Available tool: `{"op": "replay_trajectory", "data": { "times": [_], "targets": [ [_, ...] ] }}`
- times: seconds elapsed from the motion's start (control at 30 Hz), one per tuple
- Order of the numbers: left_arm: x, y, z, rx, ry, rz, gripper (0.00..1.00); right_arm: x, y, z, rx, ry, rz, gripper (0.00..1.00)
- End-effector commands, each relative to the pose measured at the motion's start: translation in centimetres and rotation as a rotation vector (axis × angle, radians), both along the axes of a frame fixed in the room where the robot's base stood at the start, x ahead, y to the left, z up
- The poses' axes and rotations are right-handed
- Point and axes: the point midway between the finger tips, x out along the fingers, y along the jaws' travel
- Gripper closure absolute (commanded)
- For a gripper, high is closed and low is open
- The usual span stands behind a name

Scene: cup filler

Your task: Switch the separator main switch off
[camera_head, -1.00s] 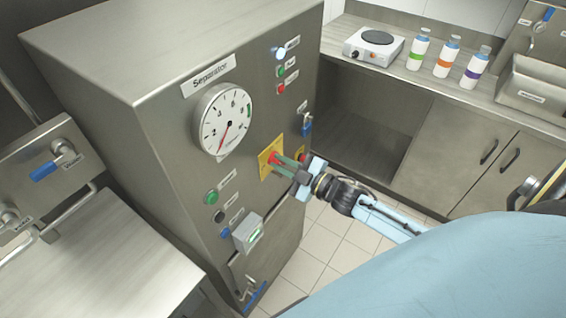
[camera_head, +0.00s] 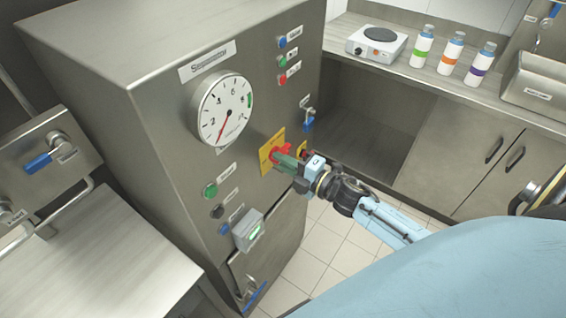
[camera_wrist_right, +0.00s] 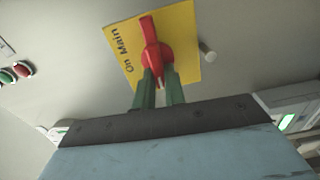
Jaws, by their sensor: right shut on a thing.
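The separator main switch is a red rotary handle (camera_head: 276,153) on a yellow plate (camera_head: 265,158) on the steel cabinet front. My right gripper (camera_head: 287,163) reaches it from the right, its green fingers shut on the handle. In the right wrist view the red handle (camera_wrist_right: 155,45) stands before the yellow plate (camera_wrist_right: 182,35), where "On" and "Main" can be read. The green fingertips (camera_wrist_right: 157,82) grip its lower part. The fingers hide part of the handle in the head view. My left gripper is not in view.
A round gauge (camera_head: 225,109) sits above the switch. A blue lamp (camera_head: 282,43) above green and red buttons looks unlit. A hotplate (camera_head: 377,42) and several bottles stand on the counter behind. Tiled floor (camera_head: 325,240) lies right of the cabinet.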

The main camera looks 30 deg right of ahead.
Motion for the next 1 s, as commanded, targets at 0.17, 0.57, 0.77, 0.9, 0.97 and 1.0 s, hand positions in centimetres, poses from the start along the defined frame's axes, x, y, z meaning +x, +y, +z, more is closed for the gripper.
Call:
{"op": "replay_trajectory", "data": {
  "times": [0.17,0.57,0.77,0.9,0.97,1.0],
  "targets": [
    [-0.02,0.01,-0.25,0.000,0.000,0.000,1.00,-0.04,0.02,-0.12,-0.040,-0.016,0.000,1.00],
    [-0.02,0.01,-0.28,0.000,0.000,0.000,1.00,-0.04,0.01,-0.11,-0.058,-0.023,0.000,1.00],
    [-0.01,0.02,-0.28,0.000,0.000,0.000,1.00,-0.03,0.00,-0.12,-0.057,-0.022,0.000,0.76],
    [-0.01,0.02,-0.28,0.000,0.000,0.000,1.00,-0.03,0.00,-0.11,-0.056,-0.022,0.000,0.66],
    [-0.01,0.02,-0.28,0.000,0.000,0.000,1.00,-0.02,0.01,-0.10,-0.055,-0.022,0.000,0.66],
    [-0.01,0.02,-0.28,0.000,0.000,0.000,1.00,-0.02,0.01,-0.10,-0.055,-0.022,0.000,0.66]
  ]
}}
